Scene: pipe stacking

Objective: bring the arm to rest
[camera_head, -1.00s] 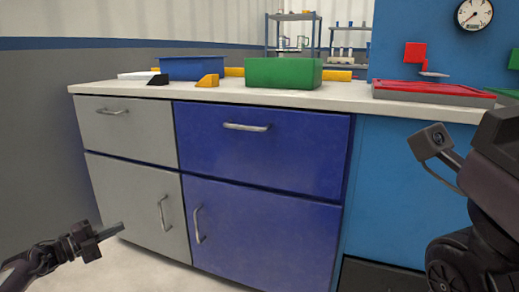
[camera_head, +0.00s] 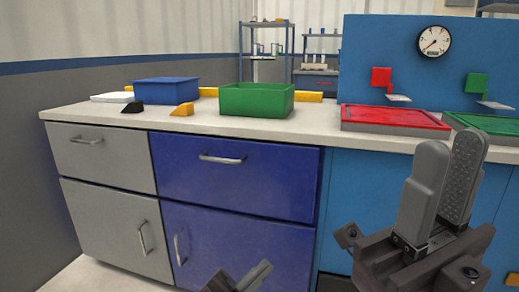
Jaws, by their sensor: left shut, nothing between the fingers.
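My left gripper (camera_head: 240,281) shows at the bottom middle, in front of the blue cabinet doors. It is shut and empty, and most of its arm is cut off by the lower edge. My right gripper (camera_head: 446,165) stands large at the right with its fingers pointing up. Its fingers are apart, the textured inner face of one shows, and nothing is between them. Both grippers are clear of the things on the worktop (camera_head: 300,128).
A blue bin (camera_head: 167,92) and a green bin (camera_head: 256,100) stand on the worktop. Yellow and black wedges (camera_head: 182,109) lie nearby. A red tray (camera_head: 395,119) and a green tray (camera_head: 488,125) lie at the right, before a blue panel with a gauge (camera_head: 434,41).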

